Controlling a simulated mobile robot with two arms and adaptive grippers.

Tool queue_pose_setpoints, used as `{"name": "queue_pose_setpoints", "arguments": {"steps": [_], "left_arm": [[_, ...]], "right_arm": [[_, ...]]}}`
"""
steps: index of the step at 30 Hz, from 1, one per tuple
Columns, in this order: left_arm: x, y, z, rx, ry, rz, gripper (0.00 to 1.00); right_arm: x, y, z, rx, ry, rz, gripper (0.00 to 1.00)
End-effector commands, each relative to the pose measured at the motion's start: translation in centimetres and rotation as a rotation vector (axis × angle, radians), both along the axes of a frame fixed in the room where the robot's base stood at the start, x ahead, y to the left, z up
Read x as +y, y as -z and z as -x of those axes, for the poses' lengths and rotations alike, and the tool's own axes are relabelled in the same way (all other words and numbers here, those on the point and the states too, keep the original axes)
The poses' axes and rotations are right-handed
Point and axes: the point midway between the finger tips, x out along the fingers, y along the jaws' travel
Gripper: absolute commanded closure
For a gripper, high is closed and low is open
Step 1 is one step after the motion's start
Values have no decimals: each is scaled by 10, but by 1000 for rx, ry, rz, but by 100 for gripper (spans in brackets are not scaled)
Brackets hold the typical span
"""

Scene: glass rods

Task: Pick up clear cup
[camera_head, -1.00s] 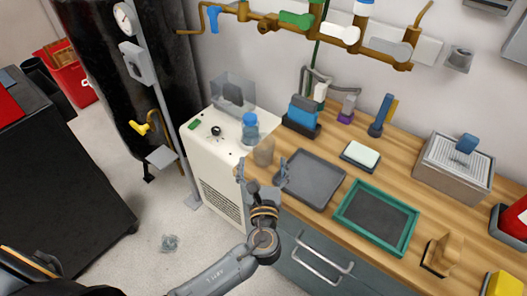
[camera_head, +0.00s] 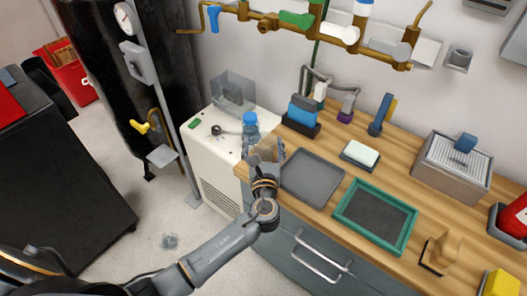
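The clear cup (camera_head: 264,151) is a small, see-through, brownish-looking vessel at the left end of the wooden counter (camera_head: 330,135). It stands beside the white machine and is partly hidden by my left gripper. My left gripper (camera_head: 263,150) has come in from below with its fingers spread, one on each side of the cup. I cannot make out finger contact with the cup. My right gripper is not in view.
A blue-capped bottle (camera_head: 250,128) stands on the white machine (camera_head: 211,140) just behind and left of the cup. A grey tray (camera_head: 311,178) lies close on the right, with a green-rimmed tray (camera_head: 348,218) beyond it. Brass pipes (camera_head: 330,35) run above.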

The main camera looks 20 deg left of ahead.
Motion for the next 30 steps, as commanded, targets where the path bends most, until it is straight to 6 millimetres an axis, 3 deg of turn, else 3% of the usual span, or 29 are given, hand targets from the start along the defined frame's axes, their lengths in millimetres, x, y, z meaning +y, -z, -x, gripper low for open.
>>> {"name": "queue_pose_setpoints", "arguments": {"steps": [1,5,6,17,23,30], "left_arm": [[0,0,0,0,0,0,42],[0,0,0,0,0,-1,69],[0,0,0,0,0,-1,71],[0,-6,0,-1,0,0,71],[0,-33,0,-5,0,3,71],[15,-75,32,-3,0,2,71]], "right_arm": [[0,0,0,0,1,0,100],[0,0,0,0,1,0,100],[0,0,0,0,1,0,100],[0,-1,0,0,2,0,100],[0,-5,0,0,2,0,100],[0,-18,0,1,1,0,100]]}}
